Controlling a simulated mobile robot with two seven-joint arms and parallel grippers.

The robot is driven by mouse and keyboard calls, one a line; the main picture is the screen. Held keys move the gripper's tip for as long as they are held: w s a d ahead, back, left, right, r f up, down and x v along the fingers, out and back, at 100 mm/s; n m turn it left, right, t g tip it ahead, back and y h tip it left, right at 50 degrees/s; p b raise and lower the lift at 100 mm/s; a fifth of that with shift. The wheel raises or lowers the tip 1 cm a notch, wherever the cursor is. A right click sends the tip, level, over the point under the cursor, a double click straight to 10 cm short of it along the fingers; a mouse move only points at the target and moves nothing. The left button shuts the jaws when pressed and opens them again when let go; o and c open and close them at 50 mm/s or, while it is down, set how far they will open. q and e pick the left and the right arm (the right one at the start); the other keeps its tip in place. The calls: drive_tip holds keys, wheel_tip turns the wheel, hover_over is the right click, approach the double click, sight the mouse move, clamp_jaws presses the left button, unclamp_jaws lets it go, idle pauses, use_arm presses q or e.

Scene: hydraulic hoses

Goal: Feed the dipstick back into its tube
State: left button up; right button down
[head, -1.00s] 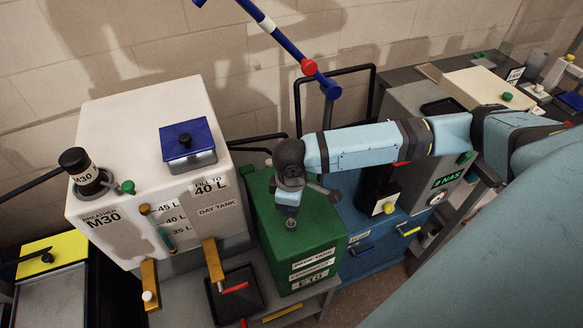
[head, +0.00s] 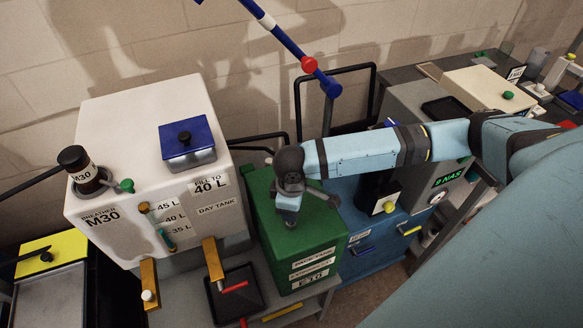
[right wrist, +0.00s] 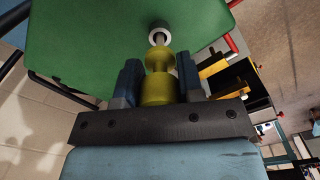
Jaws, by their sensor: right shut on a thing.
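My right gripper (head: 290,222) is over the top of the green tank (head: 315,240) in the head view. In the right wrist view its two fingers (right wrist: 159,76) are shut on the yellow dipstick handle (right wrist: 159,91). A short shaft shows beyond the handle, pointing at the pale ring of the tube mouth (right wrist: 159,35) on the green tank. The handle and ring look nearly in line. I cannot tell how deep the shaft sits in the tube. The head view hides the dipstick behind my wrist. My left gripper is not in view.
A white day tank (head: 150,130) with a blue-lidded box (head: 188,145) stands to the left. A black frame rail (head: 335,72) and a blue overhead pipe (head: 285,42) are behind. A dark drip tray (head: 235,292) lies in front, beside the green tank.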

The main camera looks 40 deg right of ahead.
drive_tip(key=shift+f+b, duration=0.4)
drive_tip(key=shift+f, duration=1.45)
drive_tip(key=c, duration=0.7)
unclamp_jaws()
drive_tip(key=shift+o, duration=0.2)
wheel_tip(320, 180, up, 14)
drive_tip(key=shift+f+b, duration=0.1)
drive_tip(key=shift+b, duration=0.45)
